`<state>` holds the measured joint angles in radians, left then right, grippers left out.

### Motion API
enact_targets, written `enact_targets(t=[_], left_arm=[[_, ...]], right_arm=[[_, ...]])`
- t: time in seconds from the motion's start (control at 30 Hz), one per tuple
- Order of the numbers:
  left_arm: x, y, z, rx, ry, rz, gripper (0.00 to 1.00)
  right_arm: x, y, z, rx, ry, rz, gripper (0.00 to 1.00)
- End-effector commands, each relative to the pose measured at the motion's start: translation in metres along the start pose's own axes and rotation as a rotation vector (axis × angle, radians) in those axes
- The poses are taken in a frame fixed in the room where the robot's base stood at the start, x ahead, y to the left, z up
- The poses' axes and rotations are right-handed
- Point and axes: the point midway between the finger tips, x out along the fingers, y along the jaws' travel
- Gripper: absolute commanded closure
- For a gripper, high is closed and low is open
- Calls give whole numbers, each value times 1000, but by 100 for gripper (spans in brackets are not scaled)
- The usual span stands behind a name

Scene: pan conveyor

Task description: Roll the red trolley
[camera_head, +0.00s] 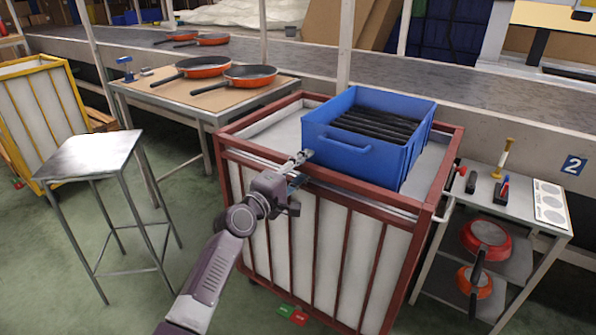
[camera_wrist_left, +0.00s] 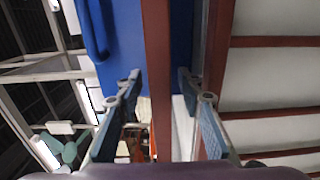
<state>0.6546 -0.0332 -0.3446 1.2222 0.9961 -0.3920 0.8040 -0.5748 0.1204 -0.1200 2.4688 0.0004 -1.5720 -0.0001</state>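The red trolley (camera_head: 320,240) has a red frame with white side panels and stands in the middle of the head view. A blue crate (camera_head: 350,155) with dark slats inside sits on its top. My left gripper (camera_head: 301,160) is at the trolley's front upper rim, just left of the crate's front corner. In the left wrist view the gripper (camera_wrist_left: 158,78) is open, its two fingers spread on either side of a red rail (camera_wrist_left: 158,40). The blue crate (camera_wrist_left: 122,45) shows beyond the left finger. Contact with the rail cannot be told. My right gripper is in neither view.
A table with orange pans (camera_head: 250,77) stands behind left, and a metal stool (camera_head: 95,155) in front of it. A shelf cart (camera_head: 510,230) with red pans stands close on the trolley's right. The conveyor (camera_head: 480,88) runs behind. Green floor is clear between stool and trolley.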

Motion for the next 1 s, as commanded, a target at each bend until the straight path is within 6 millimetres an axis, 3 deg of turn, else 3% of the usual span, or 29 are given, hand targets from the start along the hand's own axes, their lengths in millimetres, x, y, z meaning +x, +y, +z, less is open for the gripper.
enact_targets(t=[0.17,0.7,1.0], left_arm=[[-14,-1,0,-1,-1,0,65],[-101,-1,-1,0,2,0,65],[-118,0,0,0,-1,0,65]], right_arm=[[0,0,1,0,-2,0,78],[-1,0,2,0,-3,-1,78],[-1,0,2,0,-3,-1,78]])
